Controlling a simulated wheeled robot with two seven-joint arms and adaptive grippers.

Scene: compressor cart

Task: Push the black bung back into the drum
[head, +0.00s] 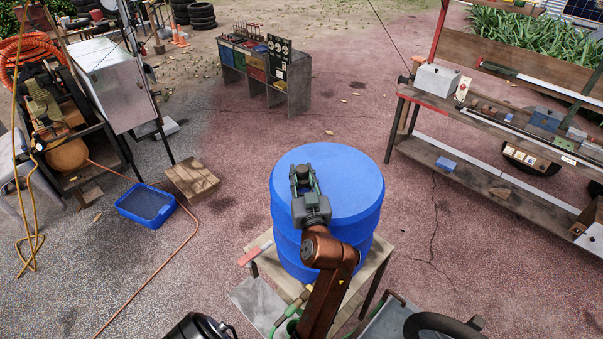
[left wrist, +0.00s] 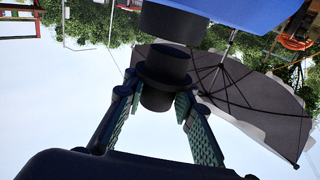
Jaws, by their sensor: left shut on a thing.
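The blue drum (head: 345,180) stands upright on a small wooden table. In the left wrist view, the gripper (left wrist: 157,100) is shut on the black bung (left wrist: 163,66), a stepped black plug with a wider collar. A black cylindrical neck (left wrist: 172,22) shows just beyond the bung, below the drum's blue surface (left wrist: 235,10). The bung appears roughly in line with it; I cannot tell whether they touch. My right gripper is not in view.
The wooden table (head: 372,268) carries the drum. A long workbench (head: 490,120) with parts stands at the right. A low metal cabinet (head: 298,85) stands behind the drum. A blue tray (head: 146,204) and a wooden crate (head: 191,181) lie on the ground at the left.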

